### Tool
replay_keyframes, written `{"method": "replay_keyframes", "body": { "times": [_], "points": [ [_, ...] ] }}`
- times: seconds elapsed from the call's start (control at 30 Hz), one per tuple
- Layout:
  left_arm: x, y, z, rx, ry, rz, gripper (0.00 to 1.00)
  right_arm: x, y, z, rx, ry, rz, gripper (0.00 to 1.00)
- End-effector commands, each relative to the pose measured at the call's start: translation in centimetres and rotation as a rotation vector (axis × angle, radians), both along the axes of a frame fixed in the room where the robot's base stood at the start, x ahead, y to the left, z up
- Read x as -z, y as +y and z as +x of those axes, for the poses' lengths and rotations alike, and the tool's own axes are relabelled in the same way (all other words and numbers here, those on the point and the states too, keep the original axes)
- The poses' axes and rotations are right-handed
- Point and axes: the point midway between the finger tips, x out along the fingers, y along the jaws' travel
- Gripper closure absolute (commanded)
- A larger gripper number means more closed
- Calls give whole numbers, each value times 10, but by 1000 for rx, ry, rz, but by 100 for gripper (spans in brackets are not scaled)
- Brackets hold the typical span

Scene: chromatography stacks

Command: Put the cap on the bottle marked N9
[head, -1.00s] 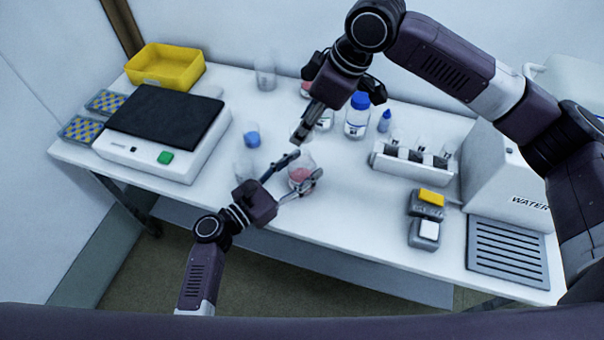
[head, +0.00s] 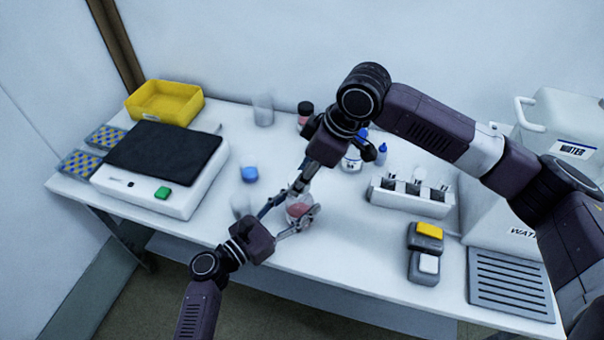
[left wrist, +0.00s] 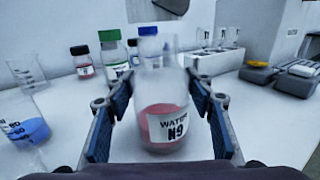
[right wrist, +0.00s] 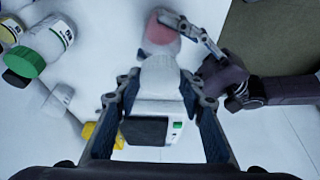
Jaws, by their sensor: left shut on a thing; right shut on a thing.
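The bottle marked N9 (head: 300,209) is clear with pink liquid. Its label reads WATER N9 in the left wrist view (left wrist: 168,128). My left gripper (head: 288,214) is shut on its sides and holds it upright; I cannot tell whether its base touches the table. My right gripper (head: 300,187) is close above the bottle, pointing down, and is shut on a small pale thing (right wrist: 160,76), which I take to be the cap. It is blurred and lines up with the bottle, so I cannot tell whether they touch.
A beaker with blue liquid (head: 249,175) and a clear glass (head: 240,206) stand left of the bottle. A balance (head: 208,190) and yellow bin (head: 183,112) are farther left. A blue-capped bottle (head: 352,163) stands behind, a rack (head: 412,204) to the right.

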Motion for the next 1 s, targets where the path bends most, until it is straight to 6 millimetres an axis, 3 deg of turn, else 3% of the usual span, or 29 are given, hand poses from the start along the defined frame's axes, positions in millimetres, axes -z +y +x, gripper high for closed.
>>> {"method": "replay_keyframes", "body": {
  "times": [0.5,1.0],
  "points": [
    [0,0,0,0,0,0,95,18,0,0,-1,1,0,81],
    [0,0,0,0,0,0,95,18,0,0,-1,0,0,81]
  ]
}}
